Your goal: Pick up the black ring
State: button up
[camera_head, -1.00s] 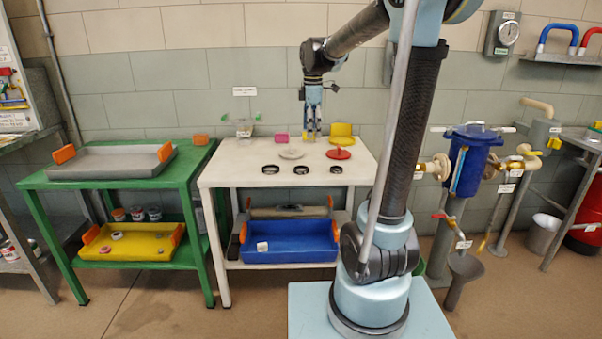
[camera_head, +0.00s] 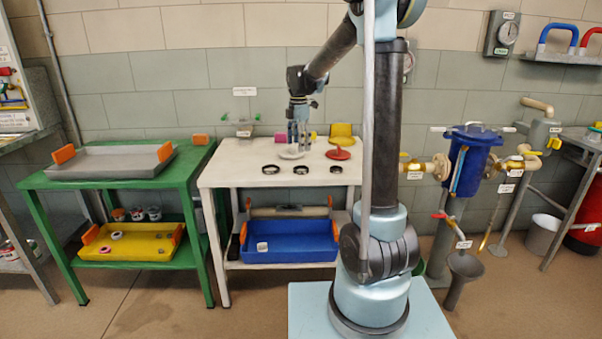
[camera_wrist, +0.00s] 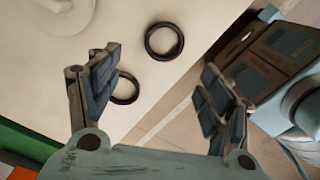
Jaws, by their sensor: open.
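Three black rings lie in a row along the front of the white table: a left ring (camera_head: 271,169), a middle ring (camera_head: 301,169) and a right ring (camera_head: 336,169). In the wrist view one ring (camera_wrist: 164,41) lies clear between and beyond the fingertips. Another ring (camera_wrist: 125,87) is partly hidden behind the left finger. I cannot tell which of the three these are. My gripper (camera_head: 298,145) points down above the table, behind the row. It also shows in the wrist view (camera_wrist: 160,65), with its fingers wide apart and nothing between them.
The white table (camera_head: 225,175) also bears a grey disc (camera_head: 291,155), a red lidlike piece (camera_head: 338,154), a yellow piece (camera_head: 342,140) and a pink block. A blue bin (camera_head: 290,250) sits on its lower shelf. A green table (camera_head: 110,182) with trays stands left.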

jog(key=shift+s+d+f, duration=0.1)
jog(key=shift+f, duration=2.3)
jog(key=shift+s+f, duration=0.1)
jog(key=shift+f, duration=2.3)
jog(key=c, duration=1)
